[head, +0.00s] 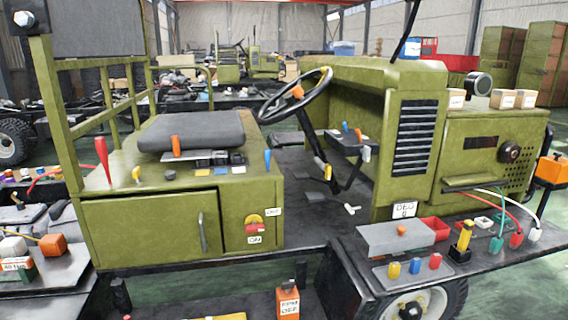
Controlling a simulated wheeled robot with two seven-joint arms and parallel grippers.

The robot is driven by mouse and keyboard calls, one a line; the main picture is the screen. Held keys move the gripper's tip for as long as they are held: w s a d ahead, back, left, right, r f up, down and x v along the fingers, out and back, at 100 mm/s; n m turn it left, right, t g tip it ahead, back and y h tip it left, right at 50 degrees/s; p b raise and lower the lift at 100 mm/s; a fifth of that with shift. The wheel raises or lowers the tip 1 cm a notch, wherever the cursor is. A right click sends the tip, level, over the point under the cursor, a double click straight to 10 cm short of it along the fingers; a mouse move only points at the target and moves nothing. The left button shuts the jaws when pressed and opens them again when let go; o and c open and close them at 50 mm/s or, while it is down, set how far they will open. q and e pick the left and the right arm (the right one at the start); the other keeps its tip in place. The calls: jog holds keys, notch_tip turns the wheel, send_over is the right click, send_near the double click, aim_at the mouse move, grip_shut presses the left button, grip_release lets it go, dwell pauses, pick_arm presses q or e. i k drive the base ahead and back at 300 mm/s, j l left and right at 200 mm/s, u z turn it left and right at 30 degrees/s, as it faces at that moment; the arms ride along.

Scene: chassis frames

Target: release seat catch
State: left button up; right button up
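A dark grey seat cushion (192,131) lies flat on top of the green seat box (152,232) of the vehicle. A small upright orange lever (176,146) stands at the cushion's front edge, beside a row of small switches (215,158). It may be the seat catch; no label on it can be read. A red lever (102,158), a small yellow-orange lever (136,174) and a blue-tipped lever (267,159) also stand on the box top. Neither of my grippers shows in the head view.
The steering wheel (296,95) and its column rise right of the seat. A green frame (62,120) stands at the left. Cables and coloured plugs lie at the right.

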aim_at(267, 154)
jog(key=i+j+u, duration=0.2)
jog(key=i, duration=0.25)
jog(key=i+j+u, duration=0.2)
jog(key=i, duration=0.25)
